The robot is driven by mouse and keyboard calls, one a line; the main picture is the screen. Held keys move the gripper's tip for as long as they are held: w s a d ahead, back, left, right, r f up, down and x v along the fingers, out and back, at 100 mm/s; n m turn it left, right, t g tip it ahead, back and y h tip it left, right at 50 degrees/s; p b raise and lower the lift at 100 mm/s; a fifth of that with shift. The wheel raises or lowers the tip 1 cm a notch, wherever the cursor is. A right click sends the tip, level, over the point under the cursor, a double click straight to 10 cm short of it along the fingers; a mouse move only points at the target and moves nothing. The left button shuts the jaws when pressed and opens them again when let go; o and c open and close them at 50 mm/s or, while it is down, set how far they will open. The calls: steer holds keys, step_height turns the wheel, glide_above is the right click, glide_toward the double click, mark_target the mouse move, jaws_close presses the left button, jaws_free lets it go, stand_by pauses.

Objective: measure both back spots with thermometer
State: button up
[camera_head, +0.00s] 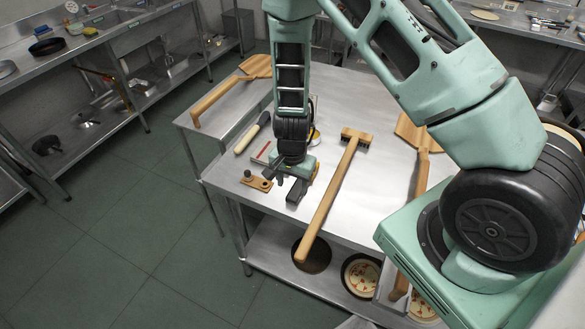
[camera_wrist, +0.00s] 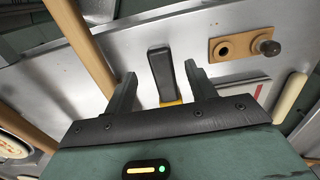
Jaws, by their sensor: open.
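My gripper (camera_wrist: 161,85) is open above the front left edge of a steel table. In the wrist view, a black handle with a yellow part below it (camera_wrist: 161,70), which looks like the thermometer, shows between the two fingers, with a gap on each side. I cannot tell whether it is level with the fingertips or below them. In the head view my gripper (camera_head: 284,182) hides most of it; a dark block (camera_head: 297,190) shows there, but I cannot tell whether it is the handle or a finger. No oven or back spot is in view.
A small wooden plate with a hole and knob (camera_head: 256,182) lies left of my gripper. A long wooden-handled brush (camera_head: 330,200) lies to the right, with a wooden peel (camera_head: 421,165) beyond it. Pizzas (camera_head: 361,276) sit on the lower shelf. Green floor at left is clear.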

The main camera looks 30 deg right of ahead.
step_height(320, 180, up, 8)
steer(key=shift+f+b, duration=0.2)
steer(key=shift+b, duration=0.1)
steer(key=s+a+r+n+y, duration=0.2)
steer(key=s+a+r+n, duration=1.15)
steer(key=r, duration=0.25)
steer(key=s+r+n+h, duration=0.1)
steer(key=s+r+n, duration=0.3)
steer(key=s, duration=0.3)
steer(key=shift+s+n, duration=0.25)
steer(key=shift+n, duration=0.5)
steer(key=shift+o, duration=0.4)
steer(key=shift+w, duration=0.1)
